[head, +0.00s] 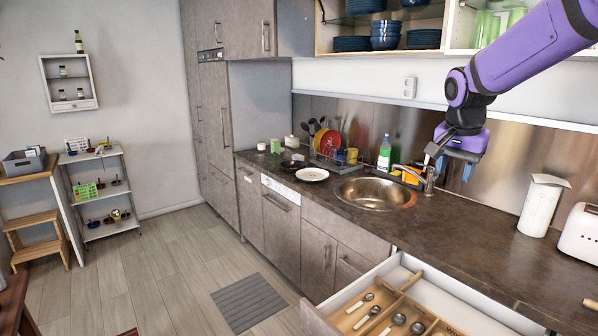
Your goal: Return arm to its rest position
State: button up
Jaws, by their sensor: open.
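My arm (520,50) is purple and black and reaches in from the upper right in the head view. My gripper (455,170) hangs at its end, with blue fingertips pointing down, above the counter just right of the sink faucet. It is open, and I see nothing held between the fingers. Part of the gripper overlaps the faucet (428,180) in the picture; I cannot tell whether they touch.
An open drawer (480,312) with several spoons juts out at the lower right. Open upper shelves (455,45) with blue dishes are behind the arm. A paper towel roll (540,205) and toaster (580,235) stand right. The floor at left is mostly clear.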

jog(key=s+a+r+n+t+y, duration=0.1)
jog(key=s+n, duration=0.8)
jog(key=s, duration=2.1)
jog(key=shift+s+a+r+t, duration=0.15)
jog(key=shift+a+r+t, duration=0.3)
jog(key=shift+a+t, duration=0.55)
jog(key=shift+a, duration=0.15)
